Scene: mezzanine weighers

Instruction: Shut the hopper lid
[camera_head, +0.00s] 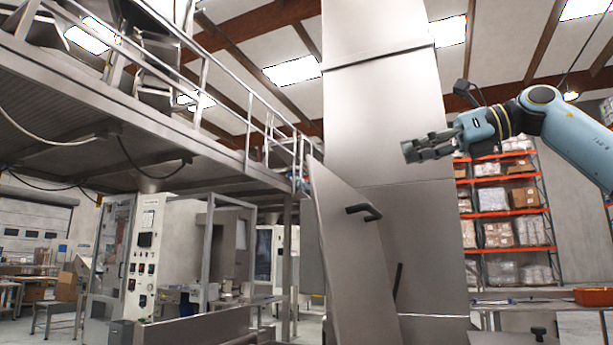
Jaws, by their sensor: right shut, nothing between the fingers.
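The hopper lid (345,262) is a flat grey metal panel, standing up and tilted in the lower middle of the view. It has a black bar handle (365,210) near its upper part. A short dark rod (397,281) shows beside its right edge. My right gripper (408,152) is shut and empty, in the air to the upper right of the handle and apart from the lid. The hopper opening is not clearly in view. My left gripper is not in view.
A tall grey metal column (388,130) rises behind the lid. At the left, a mezzanine (140,125) with railings stands over a white control cabinet (150,255). At the right are orange racks (505,213) with boxes and a table with a red-orange tray (594,297).

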